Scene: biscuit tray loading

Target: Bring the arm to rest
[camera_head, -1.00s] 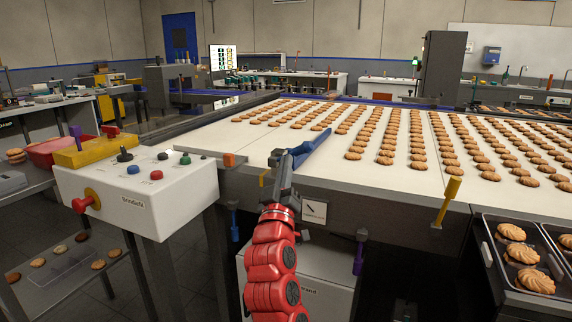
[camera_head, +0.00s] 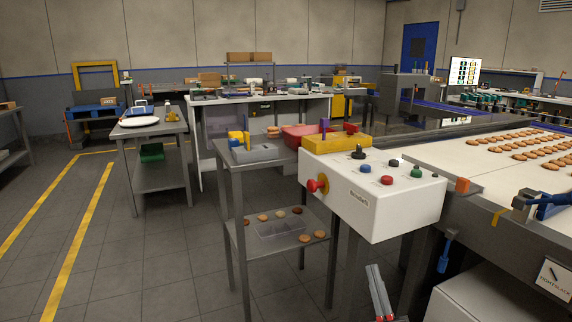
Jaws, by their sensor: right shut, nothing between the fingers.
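My right gripper (camera_head: 374,270) shows at the bottom edge, right of centre. Its grey fingers point up and are shut with nothing between them. It is in front of and below the white control box (camera_head: 370,208), apart from it as far as I can see. The rest of the right arm is almost wholly below the frame. My left gripper is not in view.
The conveyor (camera_head: 470,158) with rows of biscuits is at the right. A grey metal stand (camera_head: 235,166) carries a red tray (camera_head: 310,134), with several loose biscuits on its lower shelf. Open floor (camera_head: 180,250) with yellow lines lies at the left.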

